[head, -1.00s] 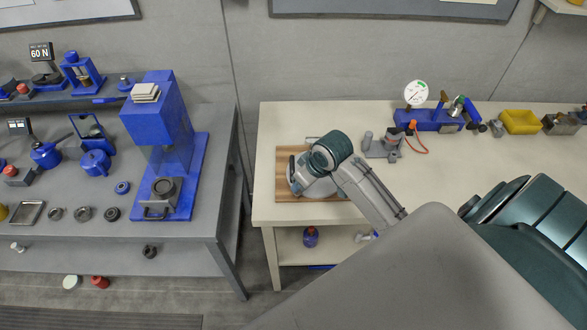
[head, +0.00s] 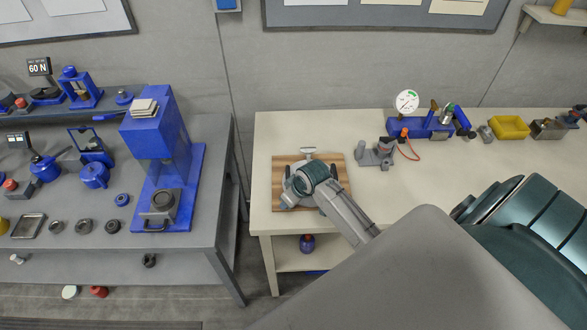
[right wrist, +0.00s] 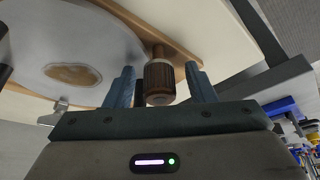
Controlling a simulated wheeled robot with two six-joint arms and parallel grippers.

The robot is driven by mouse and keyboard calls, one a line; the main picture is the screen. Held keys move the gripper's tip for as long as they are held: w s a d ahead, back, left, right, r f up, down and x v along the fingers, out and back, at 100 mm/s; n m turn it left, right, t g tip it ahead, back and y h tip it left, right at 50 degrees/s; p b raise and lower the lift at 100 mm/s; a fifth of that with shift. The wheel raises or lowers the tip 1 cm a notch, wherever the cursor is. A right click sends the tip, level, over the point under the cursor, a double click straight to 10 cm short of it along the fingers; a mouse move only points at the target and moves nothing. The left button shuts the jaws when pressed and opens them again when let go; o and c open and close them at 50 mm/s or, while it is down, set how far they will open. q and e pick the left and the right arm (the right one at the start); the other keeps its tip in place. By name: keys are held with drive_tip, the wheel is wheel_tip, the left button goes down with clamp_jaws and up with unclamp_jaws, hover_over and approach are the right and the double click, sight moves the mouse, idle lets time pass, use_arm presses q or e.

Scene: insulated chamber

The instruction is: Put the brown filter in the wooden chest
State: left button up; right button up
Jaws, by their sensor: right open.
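My right gripper (right wrist: 160,68) is open. In the right wrist view its two fingers stand on either side of a dark brown ribbed knob (right wrist: 158,84) on a wooden peg; I cannot tell whether they touch it. Beside it is a large pale disc (right wrist: 105,58) with a brown patch. In the head view my right gripper (head: 286,188) is low over a striped wooden board (head: 335,172) and hides much of it. I cannot tell whether the knob is the brown filter. No wooden chest can be made out. My left gripper is out of view.
The board lies near the left front corner of the cream table (head: 400,195). A grey fixture (head: 375,155), a blue device with gauge (head: 430,127) and a yellow bin (head: 509,127) stand behind. Across a gap, the grey bench (head: 100,250) holds a tall blue press (head: 158,135).

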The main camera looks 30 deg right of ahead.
clamp_jaws()
